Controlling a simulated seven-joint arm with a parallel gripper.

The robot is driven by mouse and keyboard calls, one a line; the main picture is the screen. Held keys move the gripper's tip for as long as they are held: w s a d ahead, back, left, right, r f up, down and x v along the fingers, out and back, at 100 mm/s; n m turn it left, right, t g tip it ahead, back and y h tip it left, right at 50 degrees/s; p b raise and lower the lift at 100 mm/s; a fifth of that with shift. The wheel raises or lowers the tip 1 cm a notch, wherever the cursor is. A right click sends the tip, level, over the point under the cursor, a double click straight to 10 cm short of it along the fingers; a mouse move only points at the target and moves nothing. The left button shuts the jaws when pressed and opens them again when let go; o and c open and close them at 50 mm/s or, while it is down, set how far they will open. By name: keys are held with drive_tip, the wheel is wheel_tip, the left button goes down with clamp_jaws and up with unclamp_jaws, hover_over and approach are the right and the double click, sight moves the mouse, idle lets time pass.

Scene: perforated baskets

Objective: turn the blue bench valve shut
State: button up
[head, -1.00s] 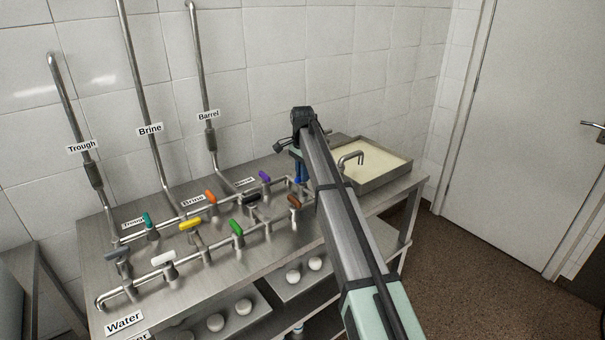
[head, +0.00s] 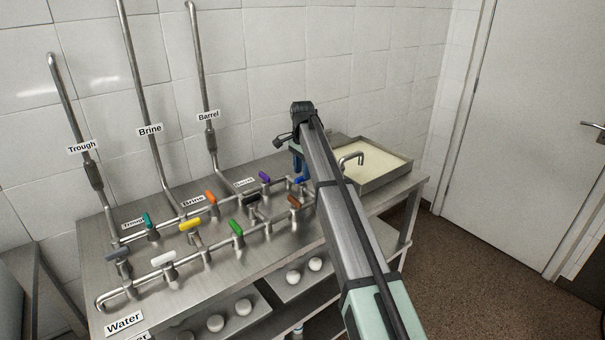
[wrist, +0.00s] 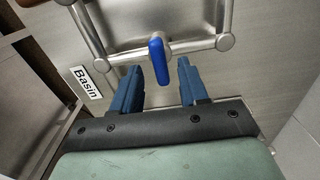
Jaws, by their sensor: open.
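The blue valve handle (wrist: 158,60) lies across its steel pipe in the wrist view, pointing toward my gripper. My gripper (wrist: 159,68) is open, with one blue finger on each side of the handle's near end. A gap shows between the handle and each finger, so I see no grip. In the head view the blue handle (head: 300,180) shows just below my gripper (head: 297,163), partly hidden by my arm. A "Basin" label (wrist: 86,82) sits left of the fingers in the wrist view.
Pipes with several other coloured handles, such as brown (head: 294,201), purple (head: 264,177) and black (head: 251,199), crowd the bench left of my gripper. A basin of pale liquid (head: 388,181) stands at right. A wall is behind.

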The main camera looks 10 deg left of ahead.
wheel_tip(320, 180, up, 12)
idle(0.4)
